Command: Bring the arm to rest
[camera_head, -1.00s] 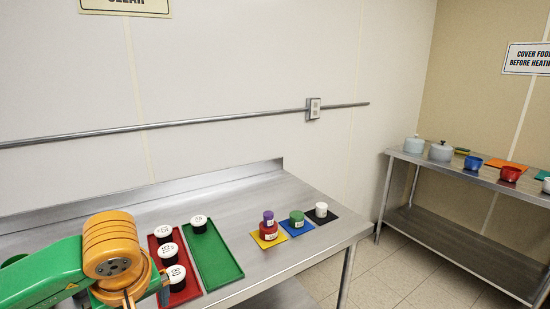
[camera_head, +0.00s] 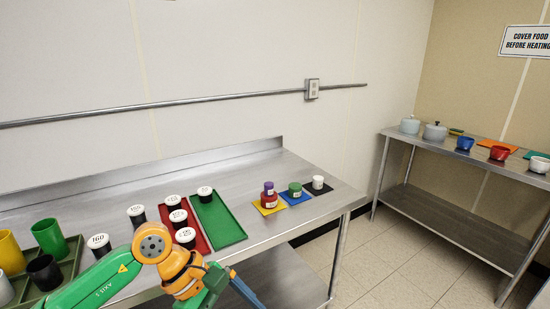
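My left arm comes in from the lower left, green with orange joints, in front of the counter (camera_head: 330,196). Its gripper end (camera_head: 226,286) is low in the picture, in front of the counter's near edge, and apart from the jars and trays. The bottom of the picture cuts it off, so I cannot make out whether its fingers are open or shut. I see nothing held in it. My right gripper is not in view.
Black jars with white lids stand on a red tray (camera_head: 204,243), a green tray (camera_head: 226,228) and the bare counter. Small colored containers sit on mats at right. Cups (camera_head: 50,238) stand at far left. A second table (camera_head: 400,136) holds pots and bowls.

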